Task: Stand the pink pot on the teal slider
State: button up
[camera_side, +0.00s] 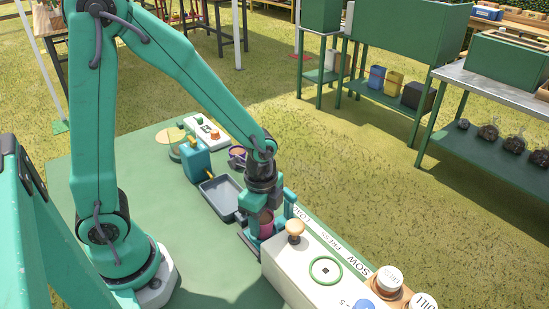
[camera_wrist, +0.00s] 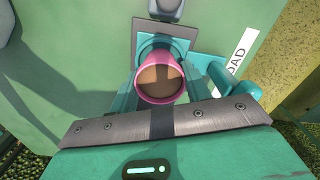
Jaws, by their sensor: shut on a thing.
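The pink pot (camera_wrist: 160,92), filled with brown soil, is upright between my gripper's fingers (camera_wrist: 160,88). In the side view the pink pot (camera_side: 266,229) shows low between the fingers of my gripper (camera_side: 266,218), beside the white press box. My gripper is shut on it. Teal surface of the slider (camera_wrist: 205,64) shows right of the pot in the wrist view, by the LOAD label. A dark grey plate edge (camera_wrist: 138,38) lies behind the pot. The pot's base is hidden, so I cannot tell whether it touches the slider.
The white box (camera_side: 300,268) with a wooden knob (camera_side: 295,229) stands close on the right. A grey tray (camera_side: 222,196) and a second pot (camera_side: 237,153) lie behind my gripper. Green table is clear on the left.

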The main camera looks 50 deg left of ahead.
aim_at(262, 220)
jog(key=shift+f, duration=0.15)
jog(key=o, duration=1)
notch_tip(262, 220, up, 12)
jog(key=shift+r, duration=0.2)
dwell(0.4)
dwell(0.6)
jog(key=s+a+r+n+t, duration=0.5)
jog(key=s+a+r+n, duration=0.1)
jog(key=n, duration=0.7)
jog(key=shift+s+r+t, duration=0.3)
jog(key=shift+s+r, duration=0.25)
jog(key=shift+r, duration=0.5)
